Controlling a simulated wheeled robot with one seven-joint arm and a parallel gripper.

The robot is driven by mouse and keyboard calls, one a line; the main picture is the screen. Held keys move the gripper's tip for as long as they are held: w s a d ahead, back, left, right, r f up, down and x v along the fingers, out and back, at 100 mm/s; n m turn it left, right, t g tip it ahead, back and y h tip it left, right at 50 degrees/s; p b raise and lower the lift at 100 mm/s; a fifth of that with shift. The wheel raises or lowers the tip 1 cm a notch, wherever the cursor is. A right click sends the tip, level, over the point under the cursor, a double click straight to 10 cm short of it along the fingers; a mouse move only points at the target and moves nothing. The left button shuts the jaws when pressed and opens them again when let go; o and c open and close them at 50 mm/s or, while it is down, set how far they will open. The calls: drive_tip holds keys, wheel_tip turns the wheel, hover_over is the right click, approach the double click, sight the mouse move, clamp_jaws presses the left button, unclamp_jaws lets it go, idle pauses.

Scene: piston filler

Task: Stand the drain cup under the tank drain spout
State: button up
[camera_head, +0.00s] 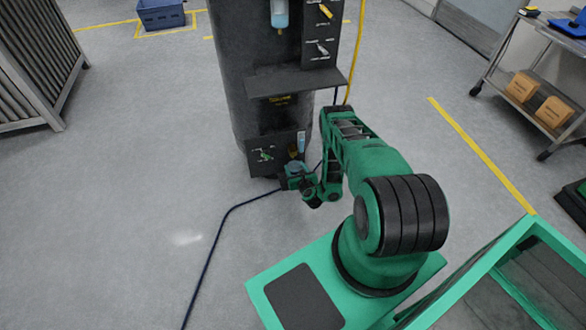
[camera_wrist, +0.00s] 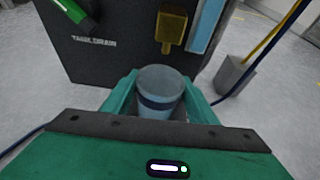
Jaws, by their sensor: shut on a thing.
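The drain cup (camera_wrist: 160,92) is a small translucent bluish cup with a dark band. It stands upright between the two green fingers of my gripper (camera_wrist: 161,84), which is shut on it. The brass tank drain spout (camera_wrist: 172,28) is on the dark panel just beyond and above the cup's rim in the wrist view. I cannot tell if the cup is directly under it or touches the floor. In the head view my gripper (camera_head: 296,177) is low at the tank's (camera_head: 262,110) foot, close to the drain panel, and the cup is hard to make out.
A green-handled valve (camera_wrist: 72,10) is left of the spout and a light blue strip (camera_wrist: 203,25) is right of it. A grey block (camera_wrist: 236,75) with a yellow hose stands at right. A dark cable (camera_head: 225,220) crosses the floor. A steel cart (camera_head: 535,80) stands far right.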

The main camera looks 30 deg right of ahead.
sight(293, 166)
drive_tip(key=w, duration=0.1)
drive_tip(key=w+d, duration=0.1)
drive_tip(key=w, duration=0.1)
drive_tip(key=shift+w, duration=0.1)
drive_tip(key=shift+w+f, duration=0.15)
drive_tip(key=shift+f, duration=1.6)
drive_tip(key=shift+c, duration=0.5)
drive_tip(key=o, duration=1.3)
